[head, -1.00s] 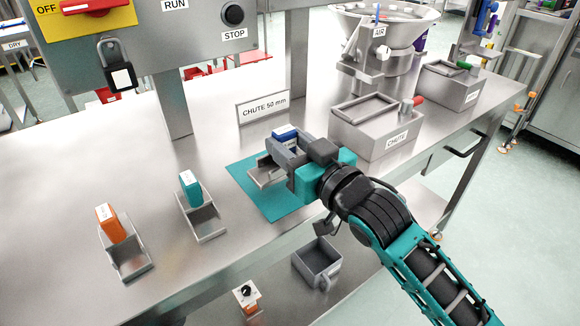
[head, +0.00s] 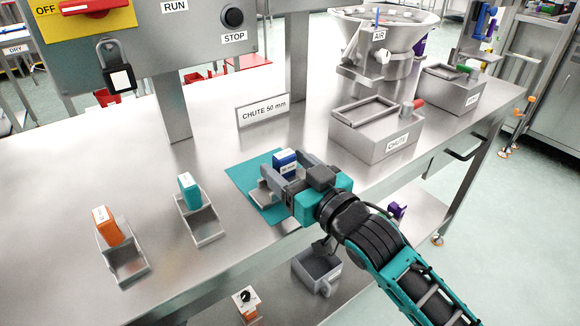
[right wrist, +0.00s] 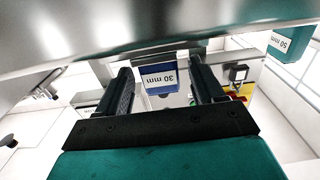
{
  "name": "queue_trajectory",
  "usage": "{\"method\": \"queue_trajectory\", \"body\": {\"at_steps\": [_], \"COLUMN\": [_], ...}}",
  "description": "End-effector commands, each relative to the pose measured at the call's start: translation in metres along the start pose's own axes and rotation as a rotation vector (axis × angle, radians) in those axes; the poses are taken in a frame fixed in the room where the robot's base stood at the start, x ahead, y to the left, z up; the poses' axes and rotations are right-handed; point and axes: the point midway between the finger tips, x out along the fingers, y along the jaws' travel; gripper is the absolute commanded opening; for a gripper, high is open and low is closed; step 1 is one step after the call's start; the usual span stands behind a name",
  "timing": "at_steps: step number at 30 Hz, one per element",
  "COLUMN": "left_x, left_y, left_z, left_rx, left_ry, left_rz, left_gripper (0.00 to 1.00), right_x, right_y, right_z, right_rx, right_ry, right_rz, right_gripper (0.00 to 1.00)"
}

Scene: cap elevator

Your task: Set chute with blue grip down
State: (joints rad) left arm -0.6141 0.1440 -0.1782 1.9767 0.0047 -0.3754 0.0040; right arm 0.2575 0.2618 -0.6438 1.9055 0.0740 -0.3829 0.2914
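The chute with the blue grip (head: 285,162) sits on the teal mat (head: 242,180), its metal tray (head: 263,194) partly hidden by my right gripper. In the right wrist view the blue grip (right wrist: 160,77) carries a white "30 mm" label and shows between the two fingers, with a gap on each side. My right gripper (head: 291,172) is open at the grip, at the mat's right side. It also shows in the right wrist view (right wrist: 165,90). My left gripper is not in view.
Chutes with a teal grip (head: 190,190) and an orange grip (head: 107,226) stand to the left. A "CHUTE 50 mm" sign (head: 263,110) stands behind the mat. A metal box labelled CHUTE (head: 375,135) is at the right. The table between the mat and sign is clear.

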Motion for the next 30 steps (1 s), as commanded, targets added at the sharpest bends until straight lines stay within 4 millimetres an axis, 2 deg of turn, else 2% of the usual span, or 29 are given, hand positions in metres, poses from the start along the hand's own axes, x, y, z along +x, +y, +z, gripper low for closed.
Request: {"method": "queue_trajectory", "body": {"at_steps": [8,10,14,24,30], "left_x": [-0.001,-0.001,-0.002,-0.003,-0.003], "left_y": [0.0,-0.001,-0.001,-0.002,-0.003], "left_z": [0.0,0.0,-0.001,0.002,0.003], "left_rx": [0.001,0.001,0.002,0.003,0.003], "left_ry": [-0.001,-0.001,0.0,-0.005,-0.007], "left_rz": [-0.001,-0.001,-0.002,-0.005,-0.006], "left_gripper": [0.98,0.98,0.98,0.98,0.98], "right_x": [0.0,-0.005,-0.026,-0.095,-0.115], "right_y": [0.0,0.0,0.0,0.0,0.0], "right_z": [-0.004,-0.003,-0.002,-0.003,-0.003], "right_rx": [0.0,0.0,0.001,0.0,0.001], "right_ry": [0.002,-0.001,-0.003,-0.003,0.0], "right_rz": [0.0,0.0,0.0,-0.001,0.001], "right_gripper": [0.68,0.68,0.68,0.68,0.68]}}
